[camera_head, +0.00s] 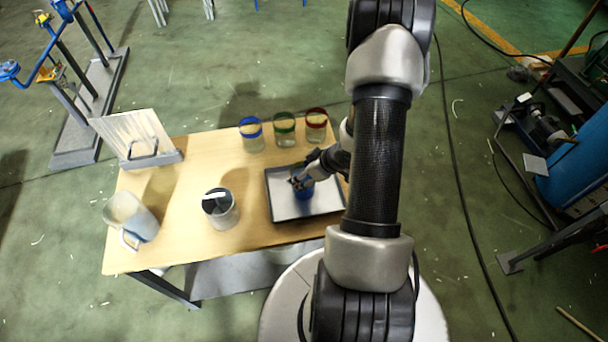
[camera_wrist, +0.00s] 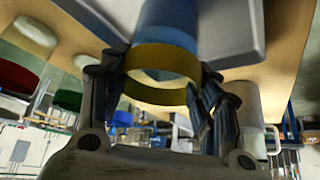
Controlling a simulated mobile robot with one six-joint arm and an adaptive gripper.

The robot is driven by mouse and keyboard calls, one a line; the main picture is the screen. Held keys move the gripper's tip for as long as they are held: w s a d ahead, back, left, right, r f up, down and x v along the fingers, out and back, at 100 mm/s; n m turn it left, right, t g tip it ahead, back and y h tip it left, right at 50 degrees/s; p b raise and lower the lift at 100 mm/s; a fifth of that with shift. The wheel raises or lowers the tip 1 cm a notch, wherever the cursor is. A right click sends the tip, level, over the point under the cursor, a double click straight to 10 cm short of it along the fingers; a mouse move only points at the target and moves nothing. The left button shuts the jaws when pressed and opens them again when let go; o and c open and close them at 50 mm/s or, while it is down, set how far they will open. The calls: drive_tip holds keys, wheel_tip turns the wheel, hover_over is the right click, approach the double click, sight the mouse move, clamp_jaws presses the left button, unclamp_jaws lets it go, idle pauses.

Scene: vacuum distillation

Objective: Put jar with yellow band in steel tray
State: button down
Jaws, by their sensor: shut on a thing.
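The jar with the yellow band (camera_wrist: 163,60) is between the fingers of my gripper (camera_wrist: 165,85) in the wrist view. Its band is close to the fingers, and its blue-looking body runs up the picture in front of the steel tray (camera_wrist: 235,50). In the head view the steel tray (camera_head: 270,199) has a dark rim and a pale floor, at the right of the table. My gripper (camera_head: 301,184) is over it, shut on the jar, whose blue lower part (camera_head: 305,194) shows below the fingers. Whether the jar touches the tray floor cannot be told.
Jars with blue (camera_head: 250,134), green (camera_head: 284,130) and red (camera_head: 316,127) bands stand behind the tray on the wooden table (camera_head: 185,220). A dark-topped beaker (camera_head: 221,210), a white jug (camera_head: 130,217) and a white rack (camera_head: 137,138) stand to the left.

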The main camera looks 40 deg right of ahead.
drive_tip(key=c, duration=0.6)
unclamp_jaws()
drive_tip(key=shift+f, duration=0.1)
drive_tip(key=shift+o, duration=0.2)
drive_tip(key=shift+r, duration=0.25)
drive_tip(key=p+v, duration=0.5)
drive_tip(key=v, duration=0.7)
drive_tip(key=shift+f, duration=0.1)
